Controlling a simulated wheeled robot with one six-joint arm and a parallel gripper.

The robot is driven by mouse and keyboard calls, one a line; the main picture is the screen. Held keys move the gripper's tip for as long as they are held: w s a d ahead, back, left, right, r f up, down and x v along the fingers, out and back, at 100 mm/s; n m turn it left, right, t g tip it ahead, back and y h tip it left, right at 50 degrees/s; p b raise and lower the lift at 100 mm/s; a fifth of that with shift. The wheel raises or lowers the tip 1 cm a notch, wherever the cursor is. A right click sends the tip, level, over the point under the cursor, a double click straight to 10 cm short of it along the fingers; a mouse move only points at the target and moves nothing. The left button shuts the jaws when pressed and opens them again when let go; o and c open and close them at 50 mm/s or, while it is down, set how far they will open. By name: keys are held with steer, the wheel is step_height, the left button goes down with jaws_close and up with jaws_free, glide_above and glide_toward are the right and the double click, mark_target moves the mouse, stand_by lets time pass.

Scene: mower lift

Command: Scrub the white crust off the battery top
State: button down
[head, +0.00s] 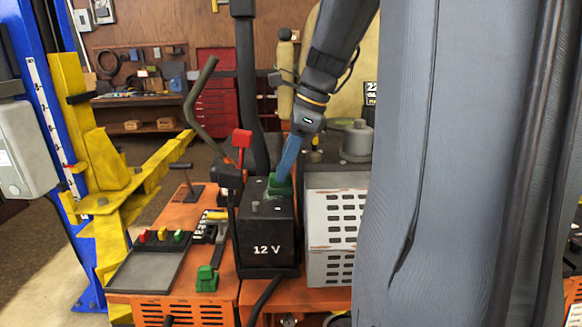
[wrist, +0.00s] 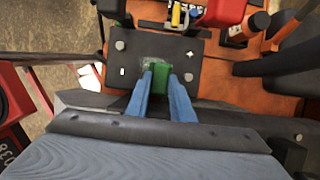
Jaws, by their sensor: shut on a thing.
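The black battery (head: 266,241) marked "12 V" stands on the orange mower deck in the head view. Its dark top (wrist: 186,54) shows in the wrist view, with round grey studs near the corners. My gripper (head: 283,178) reaches down to the battery top, its blue fingers shut on a green block-like tool (head: 279,187). The tool also shows between the fingers in the wrist view (wrist: 162,80), low over or touching the top; I cannot tell which. A faint pale crust patch (wrist: 146,66) shows beside the tool; part of it is hidden beneath.
A red-capped lever or cable end (head: 242,140) rises at the battery's left. A grey tray (head: 150,272) and a green clamp-like piece (head: 206,279) sit on the deck to the left. A white slotted panel (head: 333,230) stands close on the right. A yellow lift arm (head: 130,190) is farther left.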

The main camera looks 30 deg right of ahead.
steer(key=a, duration=0.2)
steer(key=w+a, duration=0.1)
steer(key=a, duration=0.2)
steer(key=shift+w+f, duration=0.15)
steer(key=shift+w, duration=0.05)
steer(key=shift+w+d, duration=0.1)
steer(key=shift+w, duration=0.25)
steer(key=shift+w+a+r, duration=0.2)
steer(key=shift+w+a, duration=0.35)
steer(key=shift+a, duration=0.35)
step_height(320, 180, up, 6)
steer(key=shift+r, duration=1.55)
